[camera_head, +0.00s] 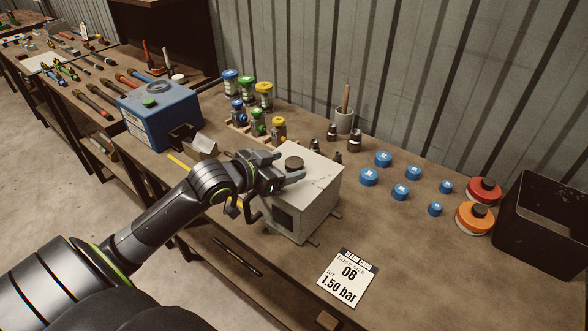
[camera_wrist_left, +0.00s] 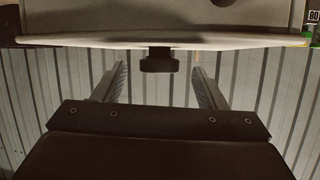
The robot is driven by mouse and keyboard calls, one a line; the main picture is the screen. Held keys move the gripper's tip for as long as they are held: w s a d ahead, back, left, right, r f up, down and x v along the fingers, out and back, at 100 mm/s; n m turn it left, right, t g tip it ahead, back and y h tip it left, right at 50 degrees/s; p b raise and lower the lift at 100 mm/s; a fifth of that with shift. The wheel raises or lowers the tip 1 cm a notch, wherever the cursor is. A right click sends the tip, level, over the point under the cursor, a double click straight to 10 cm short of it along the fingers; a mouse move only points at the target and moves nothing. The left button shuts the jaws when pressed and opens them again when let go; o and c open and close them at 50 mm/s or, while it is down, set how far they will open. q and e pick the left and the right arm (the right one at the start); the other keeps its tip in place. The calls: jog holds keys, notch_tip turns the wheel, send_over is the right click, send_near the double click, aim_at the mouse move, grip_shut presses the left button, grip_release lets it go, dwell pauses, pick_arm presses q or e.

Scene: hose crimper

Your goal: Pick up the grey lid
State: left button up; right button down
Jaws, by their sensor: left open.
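The light grey lid (camera_head: 313,170) is the flat top of a pale grey box (camera_head: 310,211) on the bench. A dark round knob (camera_head: 293,162) stands on it. My left gripper (camera_head: 289,167) is at the knob, level with the lid's top, coming from the left. In the left wrist view the knob (camera_wrist_left: 159,60) shows between the two open fingers (camera_wrist_left: 159,73), with gaps on both sides. The lid edge (camera_wrist_left: 90,42) crosses the top of that view. The fingers hide part of the lid in the head view. My right gripper is not in view.
A blue box (camera_head: 160,116) stands behind left. Small coloured-topped fittings and a cup (camera_head: 344,121) stand behind the grey box. Several blue caps (camera_head: 383,159), red and orange discs (camera_head: 484,190) and a black bin (camera_head: 545,217) are right. A card (camera_head: 347,279) lies in front.

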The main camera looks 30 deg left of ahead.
aim_at(293, 162)
pick_arm(q)
jog(key=shift+p+x, duration=0.3)
jog(key=shift+x, duration=1.6)
jog(key=shift+r, duration=0.1)
jog(key=c, duration=1.2)
jog(key=shift+r, duration=0.1)
